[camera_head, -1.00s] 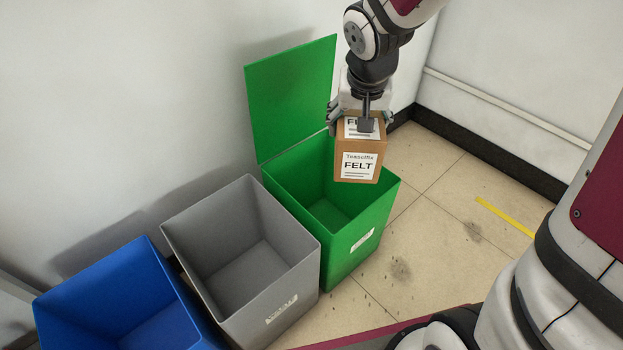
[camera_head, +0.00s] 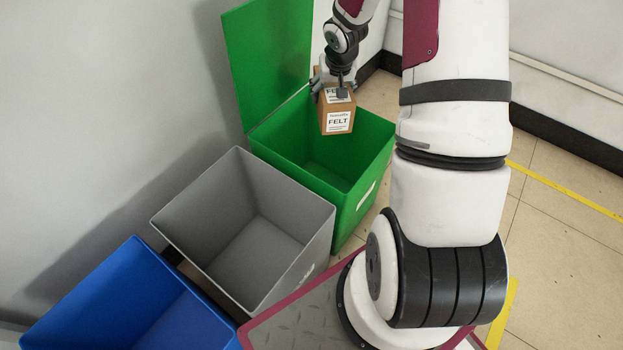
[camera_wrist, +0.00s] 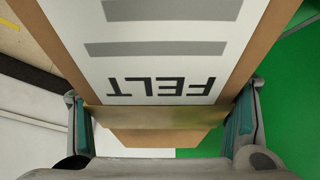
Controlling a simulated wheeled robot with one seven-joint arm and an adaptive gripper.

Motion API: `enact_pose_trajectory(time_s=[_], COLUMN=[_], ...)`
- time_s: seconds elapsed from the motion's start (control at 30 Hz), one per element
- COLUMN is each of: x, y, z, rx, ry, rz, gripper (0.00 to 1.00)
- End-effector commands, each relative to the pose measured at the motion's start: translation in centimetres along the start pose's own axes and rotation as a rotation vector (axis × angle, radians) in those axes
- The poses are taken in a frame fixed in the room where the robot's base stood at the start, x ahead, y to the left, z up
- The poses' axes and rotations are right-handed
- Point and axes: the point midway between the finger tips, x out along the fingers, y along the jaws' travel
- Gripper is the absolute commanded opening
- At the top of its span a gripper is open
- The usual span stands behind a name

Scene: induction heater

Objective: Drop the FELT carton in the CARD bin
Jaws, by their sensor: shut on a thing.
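The FELT carton (camera_head: 338,123) is a brown box with white labels; the word FELT is readable. My gripper (camera_head: 333,91) is shut on it and holds it up by its upper part. In the head view the carton appears over the opening of the green bin (camera_head: 367,214), whose lid (camera_head: 268,60) stands open against the wall. In the wrist view the carton (camera_wrist: 165,50) fills the middle, with the fingers of my gripper (camera_wrist: 160,118) on both sides. A white label shows on the green bin's front, too small to read as CARD.
An open grey bin (camera_head: 285,275) stands beside the green one, and an open blue bin (camera_head: 120,310) stands at the lower left. Both look empty. A plain wall (camera_head: 110,110) runs behind them. Tiled floor with yellow tape (camera_head: 570,190) lies to the right.

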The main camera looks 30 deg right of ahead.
Motion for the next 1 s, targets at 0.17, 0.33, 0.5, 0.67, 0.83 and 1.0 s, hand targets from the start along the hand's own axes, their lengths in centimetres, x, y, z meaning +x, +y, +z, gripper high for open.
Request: enact_pose_trajectory(time_s=[0.17,0.33,0.5,0.67,0.83,1.0], x=[1.1,2.7,4.3,5.2,5.3,5.2], y=[0.0,0.0,0.0,0.0,0.0,0.0], z=[0.4,1.1,1.8,2.1,2.2,2.1], rx=[-0.001,-0.001,-0.001,0.000,0.000,0.000], ry=[0.001,0.001,0.001,0.001,0.001,0.001], rz=[0.000,0.000,0.000,0.000,0.000,0.000], gripper=[0.12,0.12,0.12,0.12,0.12,0.77])
